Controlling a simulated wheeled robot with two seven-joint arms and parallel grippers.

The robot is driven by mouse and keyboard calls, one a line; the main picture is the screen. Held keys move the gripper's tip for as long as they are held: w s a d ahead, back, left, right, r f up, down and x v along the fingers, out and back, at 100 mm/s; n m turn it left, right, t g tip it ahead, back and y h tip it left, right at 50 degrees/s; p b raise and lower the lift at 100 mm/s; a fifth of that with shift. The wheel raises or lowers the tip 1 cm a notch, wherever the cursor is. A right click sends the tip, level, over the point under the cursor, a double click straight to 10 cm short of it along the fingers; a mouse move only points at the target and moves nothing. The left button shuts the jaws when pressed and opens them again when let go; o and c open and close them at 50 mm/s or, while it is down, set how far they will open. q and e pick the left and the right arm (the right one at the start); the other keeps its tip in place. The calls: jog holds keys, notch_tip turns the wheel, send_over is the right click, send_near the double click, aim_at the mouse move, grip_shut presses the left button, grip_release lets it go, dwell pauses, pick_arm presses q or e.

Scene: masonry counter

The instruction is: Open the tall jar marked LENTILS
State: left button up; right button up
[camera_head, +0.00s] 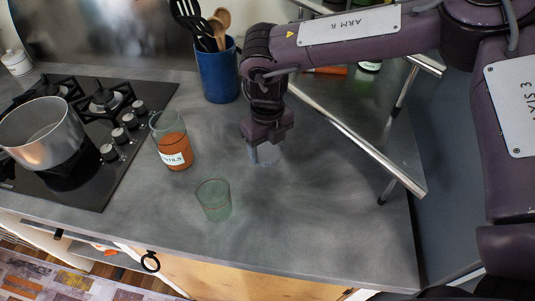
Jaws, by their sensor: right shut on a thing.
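The tall glass jar (174,146) stands upright on the counter, just right of the stove. It holds orange lentils in its lower part and has a white label, of which only the end "NTILS" can be read. No lid shows on its rim. My right gripper (262,151) points down to the right of the jar, apart from it, low over the counter. It is shut on a pale, clear thing (266,156) that looks like a glass lid; the fingers partly hide it. My left gripper is not in view.
An empty greenish glass (214,201) stands in front, between jar and gripper. A blue utensil crock (217,72) is behind. The stove (90,125) with a steel pot (40,133) is at left. A metal rack (355,140) is at right. The front right counter is clear.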

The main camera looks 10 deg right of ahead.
aim_at(267, 152)
notch_tip(267, 152, down, 3)
jog(key=shift+r, duration=0.15)
jog(key=shift+f, duration=0.4)
jog(key=shift+f, duration=0.15)
jog(key=o, duration=1.1)
